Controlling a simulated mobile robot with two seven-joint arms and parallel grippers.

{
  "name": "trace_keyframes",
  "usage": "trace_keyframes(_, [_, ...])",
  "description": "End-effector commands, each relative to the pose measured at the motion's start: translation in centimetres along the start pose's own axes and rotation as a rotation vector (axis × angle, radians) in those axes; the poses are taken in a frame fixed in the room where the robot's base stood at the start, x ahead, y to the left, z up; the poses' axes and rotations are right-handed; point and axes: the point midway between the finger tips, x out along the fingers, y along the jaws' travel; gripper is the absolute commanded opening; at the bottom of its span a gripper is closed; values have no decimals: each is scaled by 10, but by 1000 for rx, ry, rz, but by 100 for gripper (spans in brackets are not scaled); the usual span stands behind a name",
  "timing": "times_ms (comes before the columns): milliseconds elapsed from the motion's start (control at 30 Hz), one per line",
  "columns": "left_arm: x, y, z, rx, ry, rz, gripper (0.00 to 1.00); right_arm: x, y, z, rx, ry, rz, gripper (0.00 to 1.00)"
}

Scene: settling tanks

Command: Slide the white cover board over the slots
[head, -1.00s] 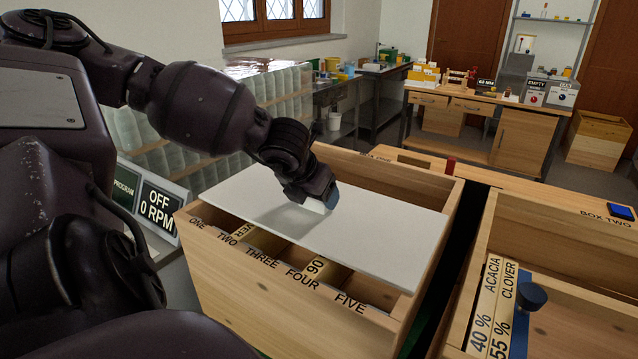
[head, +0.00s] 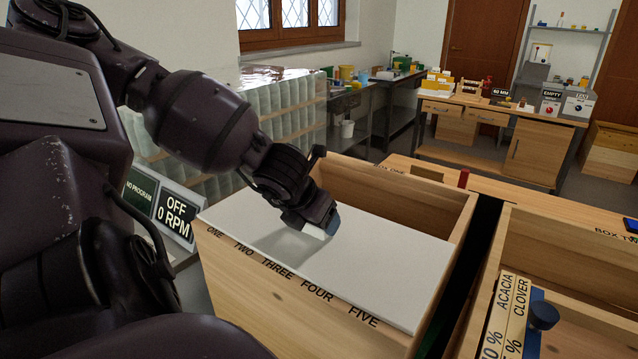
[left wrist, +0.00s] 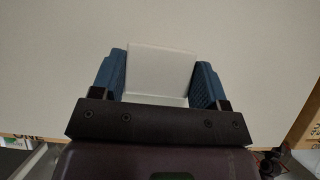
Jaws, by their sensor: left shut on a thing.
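The white cover board (head: 380,262) lies flat over the front part of the wooden box (head: 262,312), reaching up to its front wall. The labels ONE to FIVE show along that wall in the head view, and the slots behind them are hidden under the board. My left gripper (head: 328,226) is shut on the board's white raised grip, near the middle of the board. In the left wrist view its two blue fingers stand on either side of the white grip (left wrist: 160,72). My right gripper is in neither view.
The box's rear part is open and uncovered. A second wooden box (head: 545,255) stands to the right, across a narrow dark gap, with ACACIA and CLOVER labels and a dark knob (head: 542,316). A sign (head: 176,214) reading OFF 0 RPM stands at left. A workbench (head: 500,125) is behind.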

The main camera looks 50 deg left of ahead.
Motion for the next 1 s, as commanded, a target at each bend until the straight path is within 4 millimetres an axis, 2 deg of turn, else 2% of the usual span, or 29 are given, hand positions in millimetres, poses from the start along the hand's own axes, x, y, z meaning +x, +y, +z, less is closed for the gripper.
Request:
trace_keyframes(267, [0, 0, -1, -2, 3, 0, 33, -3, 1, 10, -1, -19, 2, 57])
trace_keyframes(700, [0, -1, -1, -2, 3, -1, 33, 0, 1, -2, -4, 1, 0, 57])
trace_keyframes(733, [0, -1, -1, -2, 3, -1, 69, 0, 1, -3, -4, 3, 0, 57])
trace_keyframes(900, [0, -1, -1, -2, 2, -1, 95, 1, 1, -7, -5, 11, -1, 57])
trace_keyframes(1000, [0, 0, 0, -2, 2, -1, 98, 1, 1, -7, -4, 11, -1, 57])
